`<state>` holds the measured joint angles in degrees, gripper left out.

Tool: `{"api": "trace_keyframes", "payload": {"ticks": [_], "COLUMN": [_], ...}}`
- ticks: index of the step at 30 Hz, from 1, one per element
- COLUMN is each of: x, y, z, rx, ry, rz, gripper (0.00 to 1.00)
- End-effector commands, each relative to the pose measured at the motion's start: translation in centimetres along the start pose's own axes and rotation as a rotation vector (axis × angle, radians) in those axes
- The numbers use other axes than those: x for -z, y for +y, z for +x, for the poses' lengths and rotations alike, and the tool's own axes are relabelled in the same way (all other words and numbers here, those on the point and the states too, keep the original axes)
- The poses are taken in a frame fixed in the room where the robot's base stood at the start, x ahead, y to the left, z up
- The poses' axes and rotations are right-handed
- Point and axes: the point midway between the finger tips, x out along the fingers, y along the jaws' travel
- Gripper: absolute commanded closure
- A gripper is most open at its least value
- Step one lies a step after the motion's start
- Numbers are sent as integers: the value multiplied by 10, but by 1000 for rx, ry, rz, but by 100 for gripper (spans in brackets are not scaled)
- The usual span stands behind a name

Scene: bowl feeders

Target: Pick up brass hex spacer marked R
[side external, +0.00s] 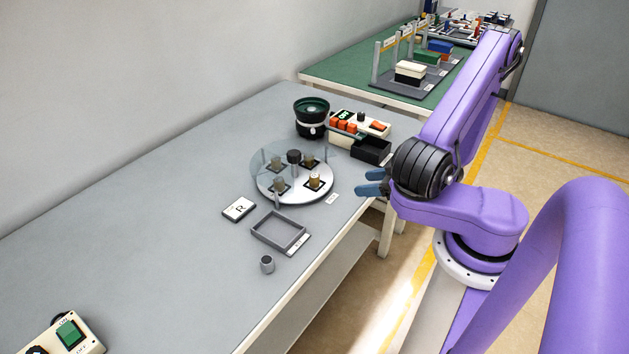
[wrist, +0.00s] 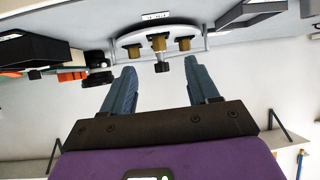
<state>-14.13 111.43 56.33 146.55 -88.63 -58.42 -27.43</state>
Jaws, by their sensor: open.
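Brass spacers stand on dark square pads on a round white plate (side external: 296,199) in the side external view. The brightest spacer (side external: 314,181) is at the plate's front right, clear of the transparent cover; others (side external: 279,185) look dimmer behind it. I cannot read a letter on any spacer. A white card (side external: 239,209) with a mark like R lies on the table left of the plate. My gripper (side external: 361,183) is open and empty, to the right of the plate and apart from it. In the wrist view, my open fingers (wrist: 160,72) point toward the plate, where brass spacers (wrist: 158,42) show.
A transparent cover (side external: 262,158) spans the plate's left and back, around a dark centre knob (side external: 294,156). A grey rectangular frame (side external: 258,235) and a small grey cup (side external: 267,264) are in front. A black bowl (side external: 312,117), control box (side external: 375,125) and black bin (side external: 371,150) stand behind.

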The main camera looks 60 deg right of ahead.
Motion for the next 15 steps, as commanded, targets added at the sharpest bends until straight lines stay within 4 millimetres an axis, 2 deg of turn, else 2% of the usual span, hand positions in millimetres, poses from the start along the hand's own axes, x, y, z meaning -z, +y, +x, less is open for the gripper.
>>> {"api": "trace_keyframes", "payload": {"ticks": [8, 15], "x": [5, 7], "y": [-5, -4], "z": [-14, -2], "rx": [-74, -74], "ry": [115, 124], "rz": [53, 56], "gripper": [40, 40]}}
